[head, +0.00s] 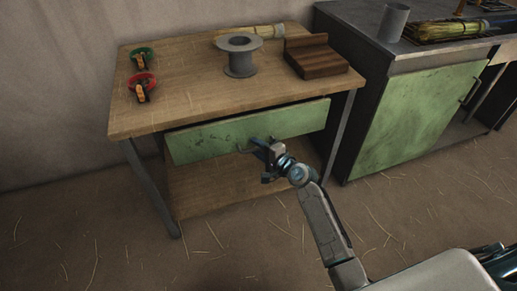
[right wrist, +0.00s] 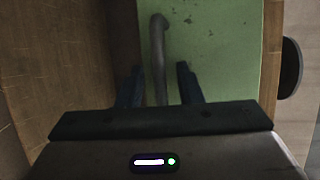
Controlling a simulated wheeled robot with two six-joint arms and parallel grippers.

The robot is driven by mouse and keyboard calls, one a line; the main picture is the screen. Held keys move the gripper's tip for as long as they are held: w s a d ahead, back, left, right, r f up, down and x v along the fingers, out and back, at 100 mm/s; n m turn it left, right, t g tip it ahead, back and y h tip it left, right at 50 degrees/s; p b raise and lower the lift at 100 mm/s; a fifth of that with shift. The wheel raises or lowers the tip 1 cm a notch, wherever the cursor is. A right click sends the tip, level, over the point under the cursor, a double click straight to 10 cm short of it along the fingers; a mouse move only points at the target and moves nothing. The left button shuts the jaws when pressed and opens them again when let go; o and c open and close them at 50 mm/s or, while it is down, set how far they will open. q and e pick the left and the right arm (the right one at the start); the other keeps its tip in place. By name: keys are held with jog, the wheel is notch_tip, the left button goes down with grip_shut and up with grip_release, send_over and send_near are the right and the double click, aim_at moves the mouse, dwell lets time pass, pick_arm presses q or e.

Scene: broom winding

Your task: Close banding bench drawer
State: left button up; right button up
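The banding bench (head: 190,85) has a wooden top and a green drawer front (head: 205,143) under its front edge. The drawer front appears to stand slightly out; how far is hard to tell. My right gripper (head: 257,146) is at the middle of the drawer front, over its handle. In the right wrist view, my right gripper (right wrist: 159,84) has its fingers apart, one on each side of the grey bar handle (right wrist: 159,50), with gaps visible. The green drawer front (right wrist: 210,55) fills the space behind. My left gripper is not in view.
A green-doored cabinet (head: 415,115) stands right. A lower shelf (head: 215,192) lies below the drawer. Straw litters the floor.

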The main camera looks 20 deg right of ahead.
grip_shut()
jog(key=shift+w+b, duration=0.45)
jog(key=shift+w, duration=1.5)
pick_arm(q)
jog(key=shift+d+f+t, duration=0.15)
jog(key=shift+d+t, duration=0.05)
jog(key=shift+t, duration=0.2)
pick_arm(e)
jog(key=shift+r, duration=0.2)
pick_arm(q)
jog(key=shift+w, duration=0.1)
pick_arm(e)
grip_release()
jog(key=shift+w, duration=0.1)
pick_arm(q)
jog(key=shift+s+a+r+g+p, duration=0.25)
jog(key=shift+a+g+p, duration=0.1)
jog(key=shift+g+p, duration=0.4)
pick_arm(e)
jog(key=v, duration=1.1)
